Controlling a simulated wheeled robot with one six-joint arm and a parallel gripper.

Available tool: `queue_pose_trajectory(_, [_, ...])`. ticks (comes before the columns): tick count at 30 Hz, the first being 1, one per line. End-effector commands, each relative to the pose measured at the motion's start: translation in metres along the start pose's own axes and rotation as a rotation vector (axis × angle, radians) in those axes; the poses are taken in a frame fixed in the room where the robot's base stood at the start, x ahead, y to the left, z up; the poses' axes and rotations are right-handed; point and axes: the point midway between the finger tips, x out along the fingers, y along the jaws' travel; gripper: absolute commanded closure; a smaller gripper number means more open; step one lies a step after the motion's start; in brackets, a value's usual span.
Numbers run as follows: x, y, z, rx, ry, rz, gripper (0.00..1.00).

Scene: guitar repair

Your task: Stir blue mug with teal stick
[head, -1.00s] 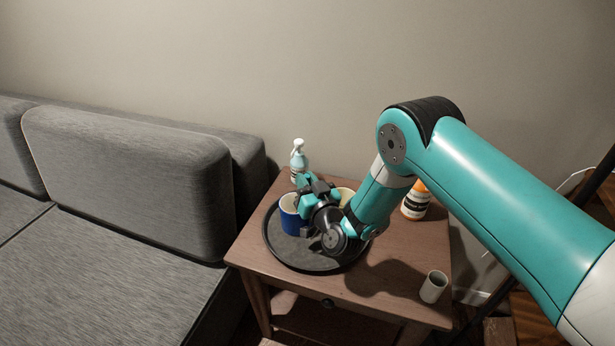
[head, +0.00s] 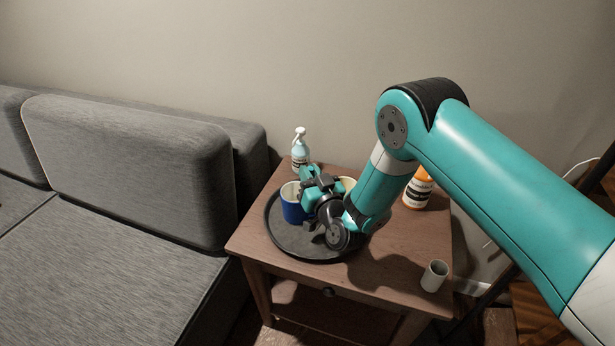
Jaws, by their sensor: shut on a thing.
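The blue mug (head: 293,209), pale inside, stands upright on a round dark tray (head: 285,248) on a small wooden table. My gripper (head: 308,184) is just right of the mug's rim and partly overlaps it in the view. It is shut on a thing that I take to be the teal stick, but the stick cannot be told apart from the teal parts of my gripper. Whether the stick's tip is inside the mug is hidden.
A cream mug (head: 347,183) is partly hidden behind my arm. A spray bottle (head: 300,150) stands at the table's back left, an orange-and-white bottle (head: 418,190) at the back right. A white cup (head: 434,276) stands near the front right corner of the wooden table (head: 395,262). A grey sofa (head: 130,170) is at left.

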Motion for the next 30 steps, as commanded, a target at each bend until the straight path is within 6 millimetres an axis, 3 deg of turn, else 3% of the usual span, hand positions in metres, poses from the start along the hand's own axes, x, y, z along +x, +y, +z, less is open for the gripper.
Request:
queue_pose_trajectory(7, [0.013, 0.002, -0.001, 0.0, -0.001, -0.002, 1.0])
queue_pose_trajectory(20, [-0.005, -0.02, 0.0, -0.001, -0.001, -0.002, 1.0])
queue_pose_trajectory(30, [-0.008, -0.002, -0.001, 0.0, 0.0, -0.002, 1.0])
